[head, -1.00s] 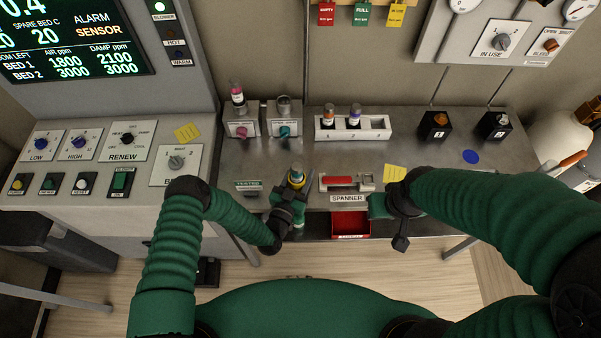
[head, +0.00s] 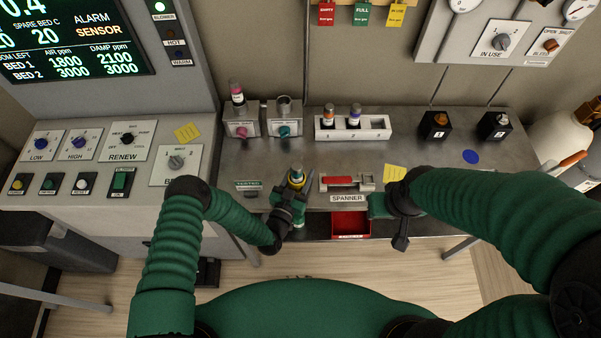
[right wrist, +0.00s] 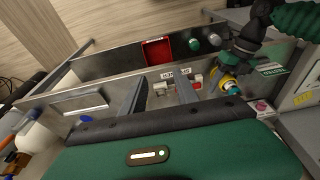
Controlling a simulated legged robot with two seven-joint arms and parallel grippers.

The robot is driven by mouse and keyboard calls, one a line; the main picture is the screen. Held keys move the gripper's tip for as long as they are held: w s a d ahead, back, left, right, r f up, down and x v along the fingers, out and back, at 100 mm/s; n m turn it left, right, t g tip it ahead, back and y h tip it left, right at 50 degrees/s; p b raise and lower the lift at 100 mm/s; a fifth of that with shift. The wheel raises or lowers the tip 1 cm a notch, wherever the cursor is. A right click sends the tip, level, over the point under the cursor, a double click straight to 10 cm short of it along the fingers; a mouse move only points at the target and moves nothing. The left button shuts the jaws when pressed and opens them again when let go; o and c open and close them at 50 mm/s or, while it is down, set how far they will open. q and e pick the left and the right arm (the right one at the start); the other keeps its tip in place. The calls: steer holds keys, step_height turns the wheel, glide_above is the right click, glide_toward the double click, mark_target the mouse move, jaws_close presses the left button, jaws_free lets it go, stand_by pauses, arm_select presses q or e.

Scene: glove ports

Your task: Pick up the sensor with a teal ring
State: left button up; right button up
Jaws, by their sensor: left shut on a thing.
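My left gripper (head: 292,196) is shut on a sensor (head: 297,177) at the front edge of the metal bench.
A pink-banded sensor (head: 237,92) stands in the left socket block, beside a block with a teal knob (head: 283,131). A white rack (head: 376,133) holds two sensors. A red-handled spanner (head: 341,182) lies near the front edge, above a red bin (head: 350,225).

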steer(key=shift+o, duration=2.4)
steer(key=w+a+r+n, duration=0.1)
steer(key=w+a, duration=0.3)
steer(key=w, duration=0.2)
steer(key=shift+w+g, duration=0.3)
steer(key=shift+w, duration=0.1)
steer(key=n+g, duration=0.2)
steer(key=n, duration=0.2)
glide_above(296, 165)
steer(key=shift+s+f, duration=0.15)
steer(key=shift+f, duration=0.45)
steer(key=shift+a+f, duration=0.15)
steer(key=shift+a, duration=0.2)
steer(key=f, duration=1.1)
steer(key=shift+d+f, duration=0.35)
steer(key=shift+d, duration=0.05)
